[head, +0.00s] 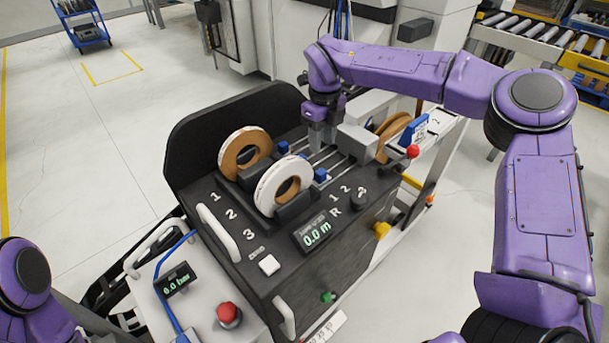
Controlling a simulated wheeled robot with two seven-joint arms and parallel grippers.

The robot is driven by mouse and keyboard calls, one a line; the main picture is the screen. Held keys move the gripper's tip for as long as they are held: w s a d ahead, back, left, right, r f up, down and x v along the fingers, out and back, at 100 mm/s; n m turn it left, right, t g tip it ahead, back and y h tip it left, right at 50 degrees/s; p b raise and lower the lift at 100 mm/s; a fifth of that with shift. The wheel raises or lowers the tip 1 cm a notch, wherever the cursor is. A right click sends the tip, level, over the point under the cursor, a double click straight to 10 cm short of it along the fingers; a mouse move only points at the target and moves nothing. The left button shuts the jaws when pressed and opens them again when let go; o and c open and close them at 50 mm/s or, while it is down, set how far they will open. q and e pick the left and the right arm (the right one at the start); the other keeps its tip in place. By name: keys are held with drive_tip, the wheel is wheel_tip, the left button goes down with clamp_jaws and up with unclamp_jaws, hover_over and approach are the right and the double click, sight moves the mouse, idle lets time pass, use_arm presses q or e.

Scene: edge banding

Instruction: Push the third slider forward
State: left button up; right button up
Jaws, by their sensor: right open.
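A dark edge-banding machine (190,140) stands in the middle, with the numbers 1, 2 and 3 on its top. Thin metal rails cross the top, and small blue slider blocks sit near their left ends: one farther back (283,147) and one nearer (320,175). Any other slider block is hidden or too small to tell. My right gripper (318,146) is open and points down over the rails, between these two blue blocks and the grey block (357,142). I cannot tell whether it touches a slider. My left gripper is out of view.
Two banding rolls (243,148) (268,190) stand upright left of the rails. A red-knobbed lever (413,152) and a blue part (413,130) are at the right. A red button (228,314) and display (316,234) are in front. Open floor lies left.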

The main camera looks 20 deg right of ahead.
sight(321, 171)
wheel_tip(321, 171, down, 10)
drive_tip(key=shift+f+p, duration=0.15)
drive_tip(key=shift+p, duration=0.4)
